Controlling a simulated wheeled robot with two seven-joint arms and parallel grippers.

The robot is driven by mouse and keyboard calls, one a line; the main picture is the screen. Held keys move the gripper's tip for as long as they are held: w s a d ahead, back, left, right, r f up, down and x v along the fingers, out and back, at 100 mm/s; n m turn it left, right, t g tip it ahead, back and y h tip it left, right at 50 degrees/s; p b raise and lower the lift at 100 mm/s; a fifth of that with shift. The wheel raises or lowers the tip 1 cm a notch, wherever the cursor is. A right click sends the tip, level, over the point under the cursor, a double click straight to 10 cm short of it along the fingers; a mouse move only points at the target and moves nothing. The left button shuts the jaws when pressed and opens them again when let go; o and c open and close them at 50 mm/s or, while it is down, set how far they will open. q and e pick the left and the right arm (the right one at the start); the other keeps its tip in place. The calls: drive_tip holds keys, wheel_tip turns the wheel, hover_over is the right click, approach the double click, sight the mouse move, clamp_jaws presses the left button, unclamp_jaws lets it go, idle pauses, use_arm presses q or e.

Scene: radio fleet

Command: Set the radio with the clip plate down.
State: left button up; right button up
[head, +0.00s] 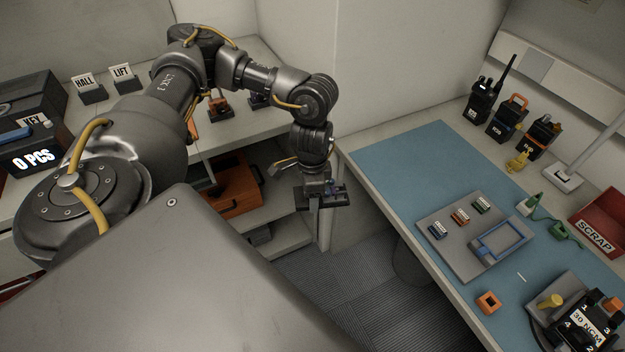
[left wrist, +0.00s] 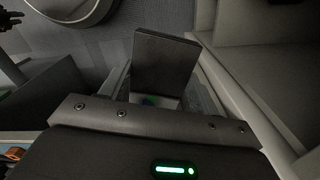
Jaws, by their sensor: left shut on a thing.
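My left gripper (head: 322,197) hangs over the gap between the left shelves and the right bench, above the floor. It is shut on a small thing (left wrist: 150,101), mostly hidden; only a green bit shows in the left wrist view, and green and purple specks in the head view. I cannot tell whether this is a radio. A black radio with an antenna (head: 482,102) stands upright at the back of the right bench. Beside it stand a black radio with an orange handle (head: 507,119) and an orange-and-black one (head: 540,136). No clip plate can be made out. My right gripper is out of view.
The blue mat (head: 400,165) has a clear far-left part. A grey tray (head: 455,250) with small colored modules and a blue frame lies on it. A red scrap bin (head: 600,220) and a black numbered device (head: 590,325) are at right. An orange drawer (head: 235,190) sits below the left shelf.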

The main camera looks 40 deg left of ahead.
sight(321, 202)
use_arm(q)
drive_tip(key=d+f+n, duration=0.2)
drive_tip(key=d, duration=0.1)
drive_tip(key=shift+s+n, duration=0.1)
drive_tip(key=shift+n, duration=0.2)
drive_tip(key=d+f, duration=0.1)
drive_tip(key=d, duration=0.7)
drive_tip(key=shift+s, duration=0.25)
